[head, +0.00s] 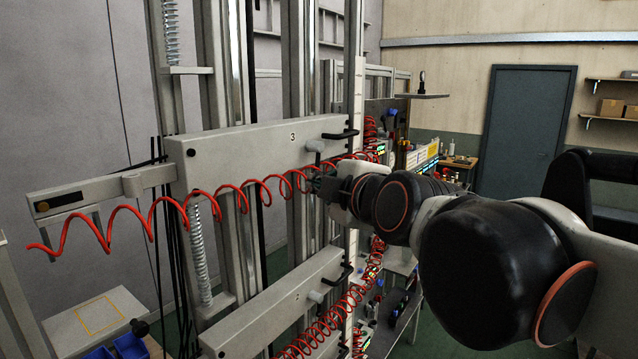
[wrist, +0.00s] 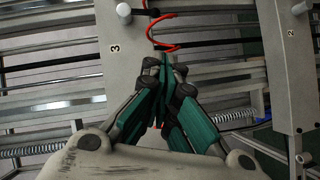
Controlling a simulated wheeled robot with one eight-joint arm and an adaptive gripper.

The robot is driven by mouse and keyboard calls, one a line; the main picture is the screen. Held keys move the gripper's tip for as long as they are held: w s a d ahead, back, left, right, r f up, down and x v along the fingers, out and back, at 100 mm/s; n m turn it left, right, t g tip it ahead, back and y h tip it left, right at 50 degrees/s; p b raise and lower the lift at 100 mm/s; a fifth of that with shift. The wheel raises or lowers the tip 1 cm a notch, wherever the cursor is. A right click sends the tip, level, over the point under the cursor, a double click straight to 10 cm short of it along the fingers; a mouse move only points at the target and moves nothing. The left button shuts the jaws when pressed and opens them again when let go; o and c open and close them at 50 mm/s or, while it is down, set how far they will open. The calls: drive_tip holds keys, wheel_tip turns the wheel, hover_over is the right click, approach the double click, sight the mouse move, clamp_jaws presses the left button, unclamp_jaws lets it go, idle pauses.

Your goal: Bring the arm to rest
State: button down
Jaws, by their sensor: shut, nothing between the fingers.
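My arm reaches in from the right of the head view. My gripper (head: 322,184) is in front of the grey panel marked 3 (head: 265,150), near its right end, and is partly hidden by the wrist. In the wrist view, the two green-padded fingers of my gripper (wrist: 172,66) are together with nothing held between them. A red coiled hose (head: 235,195) runs across the front of panel 3 to the area by my gripper. In the wrist view the hose (wrist: 158,40) shows just past the fingertips; I cannot tell whether they touch.
A black handle (head: 340,135) and a pale knob (head: 314,146) are on panel 3, close above my gripper. A lower panel marked 2 (head: 275,305) is below. A grey arm-like bracket (head: 85,192) projects left. Workbenches and a dark door (head: 524,130) stand behind.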

drive_tip(key=s+d+f+m+g+h+b, duration=0.1)
drive_tip(key=s+d+f+m+b, duration=0.4)
drive_tip(key=f, duration=1.2)
drive_tip(key=s+d+f+m+g+h+b, duration=0.2)
drive_tip(key=s+d+f+m+g+b, duration=0.2)
drive_tip(key=f+b, duration=0.7)
drive_tip(key=s+d+f+m+g+h+b, duration=0.2)
drive_tip(key=s+d+f+m+b, duration=0.6)
drive_tip(key=f, duration=1.6)
drive_tip(key=shift+s+f+m+g+b, duration=0.35)
drive_tip(key=shift+s+m+b, duration=0.35)
drive_tip(key=shift+s, duration=0.55)
